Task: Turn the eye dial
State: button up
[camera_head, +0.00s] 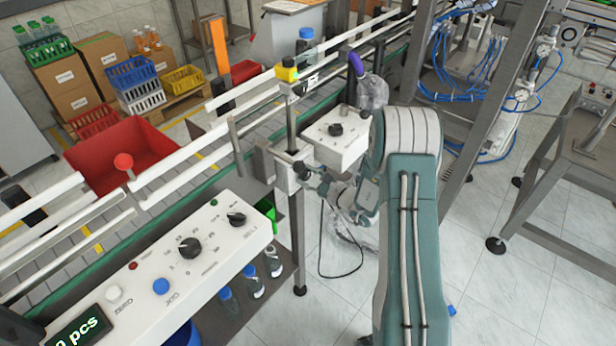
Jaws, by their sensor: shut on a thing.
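My gripper (306,174) is at the end of my grey-green arm, left of the arm's big forearm link. Its fingers are shut at a grey block (287,178) clamped on the upright post beside the conveyor. They close on a small dark part on the block's right side, which seems to be the eye dial; the fingers mostly hide it, and its setting cannot be read. A yellow-and-black sensor head (287,70) sits higher, on the top of the same post.
A white box with a black knob (335,129) stands just above my gripper. The control panel (206,262) with knobs and buttons is at lower left. Conveyor rails (190,165) run diagonally behind. A red bin (120,150) stands beyond. A black cable (322,250) hangs below my gripper.

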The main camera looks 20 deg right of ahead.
dwell(0.3)
jog(key=o, duration=1.2)
jog(key=shift+w, duration=0.1)
jog(key=shift+c, duration=0.2)
jog(key=shift+a, duration=0.1)
jog(key=v, duration=1.2)
